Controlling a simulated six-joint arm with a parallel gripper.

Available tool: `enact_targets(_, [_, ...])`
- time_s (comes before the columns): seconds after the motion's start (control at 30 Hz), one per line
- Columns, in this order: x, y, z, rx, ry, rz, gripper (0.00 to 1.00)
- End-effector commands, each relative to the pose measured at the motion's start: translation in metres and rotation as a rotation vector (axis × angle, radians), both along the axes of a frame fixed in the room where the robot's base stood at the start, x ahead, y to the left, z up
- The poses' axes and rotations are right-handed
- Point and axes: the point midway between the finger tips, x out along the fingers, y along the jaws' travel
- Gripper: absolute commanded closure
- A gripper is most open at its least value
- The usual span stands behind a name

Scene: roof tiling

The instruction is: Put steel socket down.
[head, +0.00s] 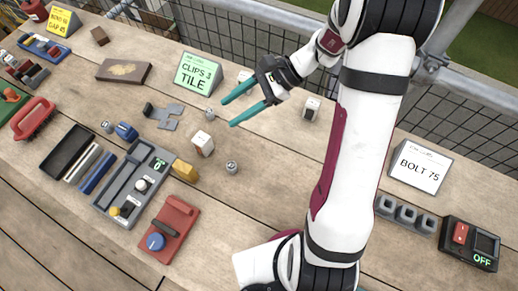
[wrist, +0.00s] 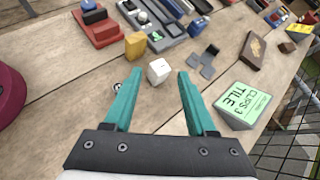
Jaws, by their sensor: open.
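My gripper (head: 228,113) is open above the table, with nothing between its teal fingers; it also shows in the wrist view (wrist: 159,73). Small steel cylinders that look like sockets stand on the wood. Another (head: 210,113) stands close by the fingertips in the head view. A third (head: 107,126) is farther left. I cannot tell which is the task's steel socket.
The green tile sign (head: 198,73) stands behind.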

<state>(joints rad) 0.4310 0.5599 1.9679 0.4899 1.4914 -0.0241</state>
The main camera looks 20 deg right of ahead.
Motion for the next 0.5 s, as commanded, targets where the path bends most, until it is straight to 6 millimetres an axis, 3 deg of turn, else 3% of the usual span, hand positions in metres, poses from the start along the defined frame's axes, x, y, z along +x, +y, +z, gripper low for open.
enact_targets(0.03, [-0.03, 0.018, 0.026, -0.092, -0.056, 0.131, 0.43])
enact_targets(0.1, [-0.079, 0.033, 0.05, -0.236, -0.133, 0.322, 0.43])
enact_targets(0.23, [-0.162, 0.033, 0.068, -0.494, -0.285, 0.619, 0.43])
enact_targets(0.33, [-0.2, 0.02, 0.067, -0.638, -0.377, 0.762, 0.43])
enact_targets(0.5, [-0.22, 0.007, 0.063, -0.743, -0.443, 0.852, 0.43])
